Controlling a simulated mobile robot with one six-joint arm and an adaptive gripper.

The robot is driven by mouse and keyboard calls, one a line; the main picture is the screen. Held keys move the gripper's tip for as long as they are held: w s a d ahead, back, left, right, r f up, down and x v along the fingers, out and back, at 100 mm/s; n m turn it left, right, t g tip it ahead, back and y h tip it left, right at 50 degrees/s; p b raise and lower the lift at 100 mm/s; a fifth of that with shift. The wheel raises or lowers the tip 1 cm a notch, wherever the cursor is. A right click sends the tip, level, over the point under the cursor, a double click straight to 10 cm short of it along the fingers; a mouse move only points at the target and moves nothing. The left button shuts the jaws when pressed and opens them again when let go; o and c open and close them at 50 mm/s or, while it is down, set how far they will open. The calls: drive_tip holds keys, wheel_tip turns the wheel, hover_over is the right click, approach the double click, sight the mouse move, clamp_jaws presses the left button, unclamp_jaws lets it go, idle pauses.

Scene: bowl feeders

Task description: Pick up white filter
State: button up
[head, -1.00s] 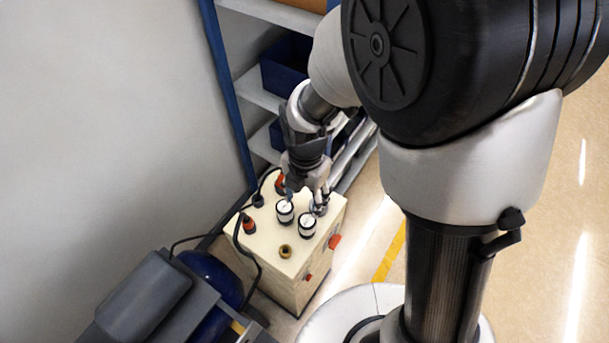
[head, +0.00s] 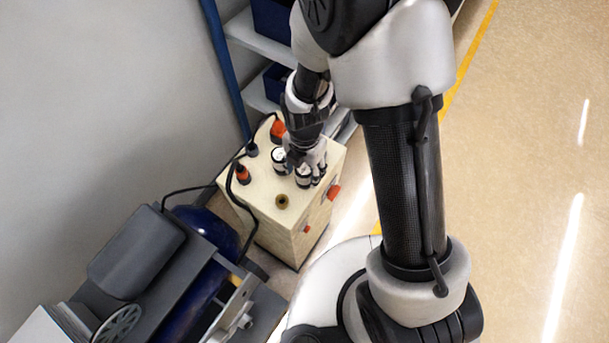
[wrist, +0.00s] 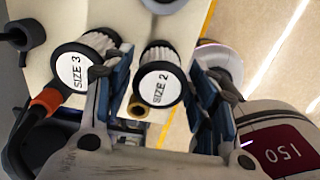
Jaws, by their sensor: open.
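Two white filters with black rims stand on the cream box (head: 262,188). In the wrist view, the filter labelled SIZE 2 (wrist: 160,84) lies between the two blue-grey fingers of my gripper (wrist: 163,75), with a gap beside each finger. The filter labelled SIZE 3 (wrist: 76,68) is to its left, just outside the left finger. In the head view, my gripper (head: 307,162) is open at the front filter (head: 303,178) and partly covers it. The other filter (head: 280,160) is close behind to the left.
A brass fitting (head: 282,201) and an orange-and-black connector (head: 243,174) are on the box top. Black cables run along its left side. A shelf with blue bins (head: 272,22) stands behind. A machine with a blue tank (head: 205,232) is at the front left. Open floor lies right.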

wheel_tip(320, 180, down, 2)
drive_tip(key=shift+f, duration=0.1)
drive_tip(key=shift+c, duration=0.4)
drive_tip(key=c, duration=0.8)
drive_tip(key=shift+c, duration=0.2)
